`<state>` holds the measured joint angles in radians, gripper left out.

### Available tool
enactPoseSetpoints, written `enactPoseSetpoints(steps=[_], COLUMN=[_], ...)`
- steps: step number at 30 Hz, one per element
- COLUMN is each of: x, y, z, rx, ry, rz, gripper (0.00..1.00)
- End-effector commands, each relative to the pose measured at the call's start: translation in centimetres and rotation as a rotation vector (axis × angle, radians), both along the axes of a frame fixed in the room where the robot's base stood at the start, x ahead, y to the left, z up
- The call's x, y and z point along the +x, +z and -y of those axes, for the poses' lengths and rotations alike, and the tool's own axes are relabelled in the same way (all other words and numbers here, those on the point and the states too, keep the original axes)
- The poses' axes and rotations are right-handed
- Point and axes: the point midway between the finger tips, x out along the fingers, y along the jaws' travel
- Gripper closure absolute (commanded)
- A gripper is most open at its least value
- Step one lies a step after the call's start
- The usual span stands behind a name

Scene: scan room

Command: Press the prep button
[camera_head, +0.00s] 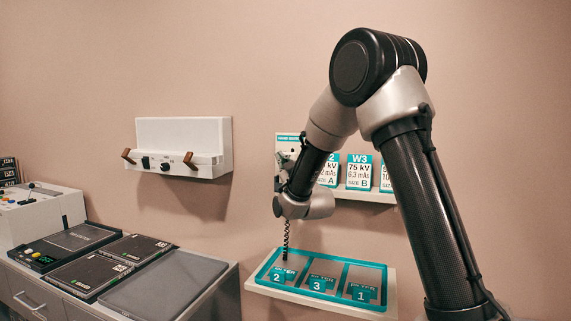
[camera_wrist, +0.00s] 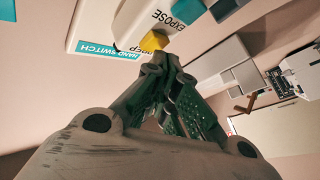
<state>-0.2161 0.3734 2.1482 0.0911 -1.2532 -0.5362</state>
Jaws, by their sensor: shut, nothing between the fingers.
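The hand switch panel (camera_head: 288,139) is on the wall, mostly hidden behind my arm in the head view. It shows close up in the wrist view (camera_wrist: 90,35), tilted, with a teal HAND SWITCH strip. The prep button (camera_wrist: 153,41) is yellow, beside the PREP lettering. A teal piece (camera_wrist: 188,10) sits beside the EXPOSE lettering. My gripper (camera_wrist: 160,62) is shut and empty. Its fingertips are close to the yellow button and partly overlap it in the picture; I cannot tell whether they touch.
A teal tray (camera_head: 337,292) with numbered filter slots stands below, and a black coiled cord (camera_head: 287,240) hangs over it. Cards (camera_head: 359,172) stand on a shelf behind my arm. A white wall unit (camera_head: 183,147) with brown pegs is left. A counter (camera_head: 165,286) holds dark panels.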

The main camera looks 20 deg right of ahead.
Motion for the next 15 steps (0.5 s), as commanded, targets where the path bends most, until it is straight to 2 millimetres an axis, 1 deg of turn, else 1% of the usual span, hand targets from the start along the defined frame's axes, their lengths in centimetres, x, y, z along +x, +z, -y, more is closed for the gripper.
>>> enactPoseSetpoints(steps=[5, 15], x=[-0.68, -0.79], y=[0.04, 0.02], z=[-0.5, -0.58], rx=[0.0, 0.001], ry=[0.0, 0.0], rz=[0.001, 0.0], gripper=[1.0, 1.0])
